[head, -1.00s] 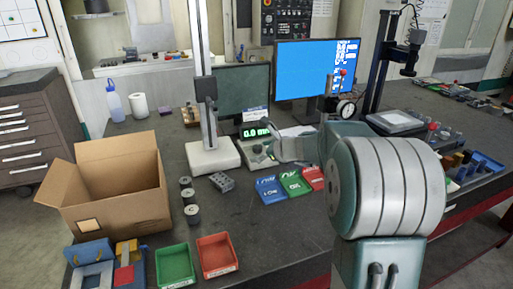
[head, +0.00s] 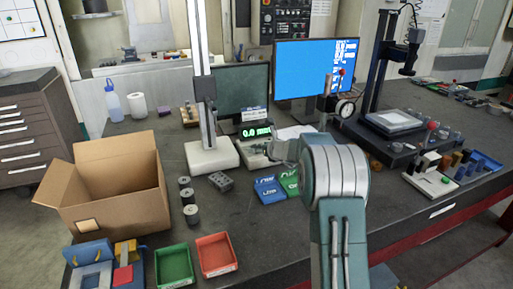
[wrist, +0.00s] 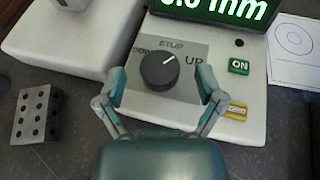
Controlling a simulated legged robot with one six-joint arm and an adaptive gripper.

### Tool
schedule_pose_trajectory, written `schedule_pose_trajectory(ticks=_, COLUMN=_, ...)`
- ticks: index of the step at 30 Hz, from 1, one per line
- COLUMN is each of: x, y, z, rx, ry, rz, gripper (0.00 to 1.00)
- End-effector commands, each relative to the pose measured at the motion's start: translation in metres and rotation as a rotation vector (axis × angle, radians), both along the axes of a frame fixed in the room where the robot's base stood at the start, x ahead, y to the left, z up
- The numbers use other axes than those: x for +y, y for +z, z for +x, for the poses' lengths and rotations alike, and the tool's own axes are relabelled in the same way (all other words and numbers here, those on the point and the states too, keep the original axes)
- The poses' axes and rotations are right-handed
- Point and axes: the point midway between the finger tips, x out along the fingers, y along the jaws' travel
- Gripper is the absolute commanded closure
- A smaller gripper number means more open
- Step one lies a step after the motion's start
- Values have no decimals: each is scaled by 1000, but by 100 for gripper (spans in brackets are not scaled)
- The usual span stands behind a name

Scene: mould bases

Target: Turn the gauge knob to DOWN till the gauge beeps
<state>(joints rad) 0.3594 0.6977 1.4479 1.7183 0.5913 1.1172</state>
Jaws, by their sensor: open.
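The gauge knob (wrist: 160,70) is a dark round dial with a white pointer line, on a grey plate marked DOWN at left and UP at right. Its pointer aims up and right. The gauge's white control box (wrist: 245,95) carries a green-lit display (wrist: 215,8), which also shows in the head view (head: 257,130). My gripper (wrist: 162,85) is open, with one finger on each side of the knob. I cannot tell whether the fingers touch it. In the head view my arm partly hides the control box.
The white gauge base (head: 212,157) with its tall column stands left of the box. A grey drilled block (wrist: 37,113) lies to the left. A cardboard box (head: 105,185) stands at left.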

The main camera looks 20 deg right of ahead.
Motion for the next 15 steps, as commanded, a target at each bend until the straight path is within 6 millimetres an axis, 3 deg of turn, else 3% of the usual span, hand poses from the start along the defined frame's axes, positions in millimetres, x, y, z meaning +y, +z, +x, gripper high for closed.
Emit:
schedule_pose_trajectory(ticks=6, x=4, y=-6, z=15, rx=-1, ry=0, rz=0, gripper=13)
schedule_pose_trajectory(ticks=14, x=4, y=-6, z=15, rx=-1, ry=0, rz=-1, gripper=13)
schedule_pose_trajectory(ticks=15, x=4, y=-6, z=15, rx=-1, ry=0, rz=-1, gripper=30)
